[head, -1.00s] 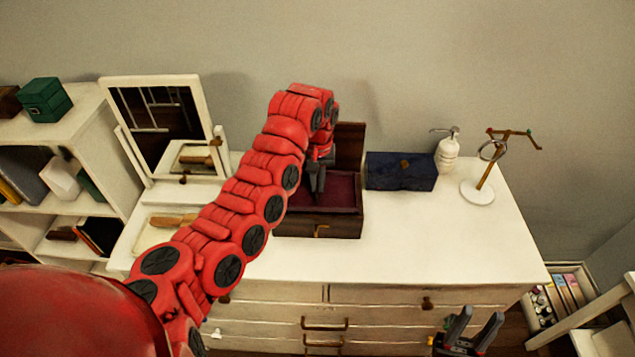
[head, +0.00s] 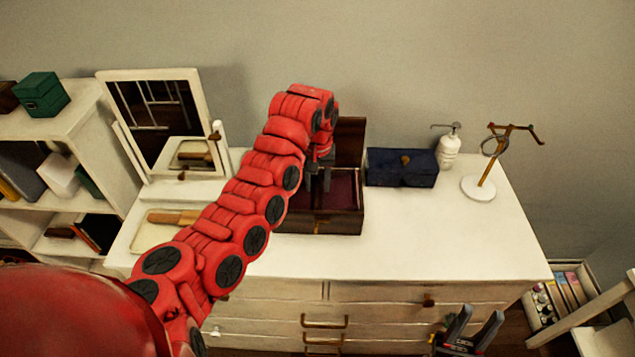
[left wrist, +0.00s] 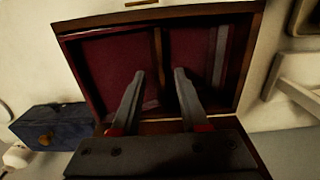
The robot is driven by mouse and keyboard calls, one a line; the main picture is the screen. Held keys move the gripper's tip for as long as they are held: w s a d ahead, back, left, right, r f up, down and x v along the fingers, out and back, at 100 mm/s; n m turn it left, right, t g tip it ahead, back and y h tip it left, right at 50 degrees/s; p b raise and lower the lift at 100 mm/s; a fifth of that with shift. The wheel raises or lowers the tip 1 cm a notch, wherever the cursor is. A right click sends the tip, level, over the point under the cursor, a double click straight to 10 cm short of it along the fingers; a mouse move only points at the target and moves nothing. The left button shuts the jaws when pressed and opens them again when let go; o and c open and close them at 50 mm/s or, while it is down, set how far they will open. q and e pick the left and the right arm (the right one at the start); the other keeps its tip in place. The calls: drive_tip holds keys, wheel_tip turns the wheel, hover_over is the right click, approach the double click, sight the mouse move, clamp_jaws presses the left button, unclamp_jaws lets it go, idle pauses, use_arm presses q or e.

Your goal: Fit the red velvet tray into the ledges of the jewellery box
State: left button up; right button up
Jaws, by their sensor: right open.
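The dark wooden jewellery box (head: 342,222) stands on the white dresser with its lid (head: 350,140) raised at the back. Red velvet (head: 340,190) with a thin wooden divider (left wrist: 158,50) shows inside it, apparently the tray; I cannot tell whether it rests level on the ledges. My left gripper (head: 319,182) is over the box, pointing down. In the left wrist view its fingers (left wrist: 160,72) are apart, one on each side of the divider's line, with visible gaps. My arm hides the box's left part. My right gripper (head: 474,325) is open and empty, low before the dresser.
A dark blue box (head: 402,168), a white dispenser (head: 449,148) and a jewellery stand (head: 480,188) are right of the box. A tilted mirror (head: 160,125) and a tray with a wooden-handled item (head: 172,217) are left. The dresser's right front (head: 430,235) is clear.

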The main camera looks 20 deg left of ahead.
sight(317, 192)
use_arm(q)
wheel_tip(317, 192, up, 17)
drive_tip(key=p, duration=0.1)
drive_tip(key=shift+r, duration=0.2)
idle(0.6)
